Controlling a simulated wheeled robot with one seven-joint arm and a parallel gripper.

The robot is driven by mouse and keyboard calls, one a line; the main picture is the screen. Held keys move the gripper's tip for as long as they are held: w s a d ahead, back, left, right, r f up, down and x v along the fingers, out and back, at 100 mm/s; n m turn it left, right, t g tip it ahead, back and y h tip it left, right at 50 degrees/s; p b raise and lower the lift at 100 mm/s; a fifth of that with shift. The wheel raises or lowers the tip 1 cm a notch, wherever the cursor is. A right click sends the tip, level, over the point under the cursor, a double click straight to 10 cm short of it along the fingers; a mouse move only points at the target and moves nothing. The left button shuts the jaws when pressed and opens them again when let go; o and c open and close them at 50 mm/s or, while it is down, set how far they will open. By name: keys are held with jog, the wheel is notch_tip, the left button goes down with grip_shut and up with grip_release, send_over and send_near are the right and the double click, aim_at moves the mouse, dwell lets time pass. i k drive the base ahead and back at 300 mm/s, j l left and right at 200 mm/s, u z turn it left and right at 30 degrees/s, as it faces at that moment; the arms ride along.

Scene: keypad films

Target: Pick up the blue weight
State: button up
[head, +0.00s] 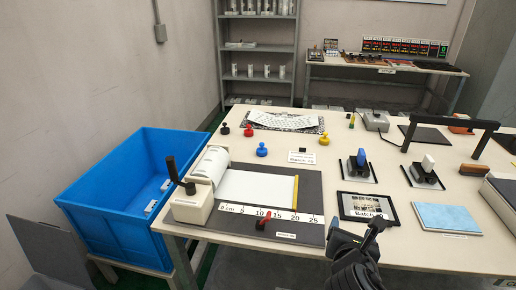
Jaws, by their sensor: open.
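The blue weight (262,150) is a small squat piece with a knob on top. It stands upright on the white table (420,258), just behind the dark board with the ruler and the white sheet. My gripper (357,230) is at the table's front edge, low in the view, open and with nothing seen between its fingers. It is well to the right of the blue weight and nearer to me, apart from it.
A red weight (248,130) and a black weight (225,128) stand behind and left of the blue one. The roller (208,168) on the dark board is close in front. A blue-topped stamp (361,160) and a framed plate (367,206) lie to the right. A blue crate (125,225) stands left.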

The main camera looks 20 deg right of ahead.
aim_at(262, 152)
jog(key=i+j, duration=0.15)
jog(key=i, duration=0.3)
jog(key=i+j, duration=0.15)
jog(key=i, duration=0.3)
jog(key=i+j, duration=0.1)
jog(key=i, duration=0.35)
